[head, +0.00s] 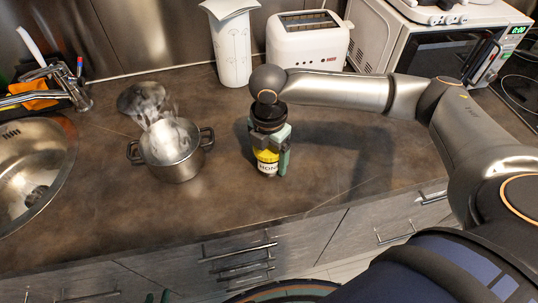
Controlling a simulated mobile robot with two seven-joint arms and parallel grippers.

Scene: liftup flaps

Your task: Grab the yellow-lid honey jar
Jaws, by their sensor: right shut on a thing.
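The honey jar (268,168) stands upright on the brown worktop near the middle of the head view, with its label reading "HON" in part. A yellow band shows above the label; the top of the jar is hidden by my right gripper. My right gripper (271,160) points down from above, shut on the jar with a finger on either side.
A steel pot (173,157) stands left of the jar, with a glass lid (143,101) behind it. A sink (32,165) is at far left. A white jug (231,48), toaster (306,42) and microwave (385,40) stand at the back. The worktop's front edge is near the jar.

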